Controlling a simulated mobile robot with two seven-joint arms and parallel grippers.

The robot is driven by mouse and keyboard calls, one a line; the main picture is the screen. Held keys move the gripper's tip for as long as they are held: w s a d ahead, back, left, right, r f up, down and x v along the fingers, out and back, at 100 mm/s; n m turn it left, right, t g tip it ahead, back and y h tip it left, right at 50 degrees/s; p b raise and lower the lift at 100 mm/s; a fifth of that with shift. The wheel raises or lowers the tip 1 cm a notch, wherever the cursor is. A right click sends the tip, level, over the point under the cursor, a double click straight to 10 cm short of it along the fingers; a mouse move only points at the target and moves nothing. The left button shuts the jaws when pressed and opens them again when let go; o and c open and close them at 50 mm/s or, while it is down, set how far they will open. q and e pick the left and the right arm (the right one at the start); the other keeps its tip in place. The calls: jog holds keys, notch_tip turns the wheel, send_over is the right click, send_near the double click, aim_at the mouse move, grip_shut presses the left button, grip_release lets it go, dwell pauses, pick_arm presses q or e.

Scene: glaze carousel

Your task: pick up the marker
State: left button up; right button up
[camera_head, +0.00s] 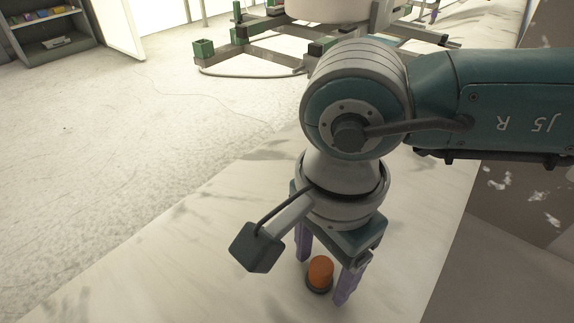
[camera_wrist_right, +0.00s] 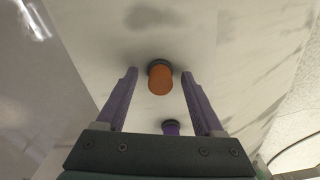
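An orange cylinder with a dark round base (camera_head: 320,272), which looks like the marker, stands upright on the pale marbled surface. My right gripper (camera_head: 324,274) points down over it with its two purple fingers apart, one on each side. In the right wrist view the orange marker (camera_wrist_right: 160,78) shows between the tips of my right gripper (camera_wrist_right: 159,74), with a visible gap on both sides. The fingers are open and hold nothing. My left gripper is not in view.
A small purple piece with a dark rim (camera_wrist_right: 171,127) shows between the fingers in the right wrist view, hidden in the head view. A frame with green blocks (camera_head: 240,50) stands at the back. A shelf (camera_head: 50,35) is at far left. The marbled surface left of the gripper is clear.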

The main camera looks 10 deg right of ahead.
grip_shut()
dwell(0.3)
dwell(0.3)
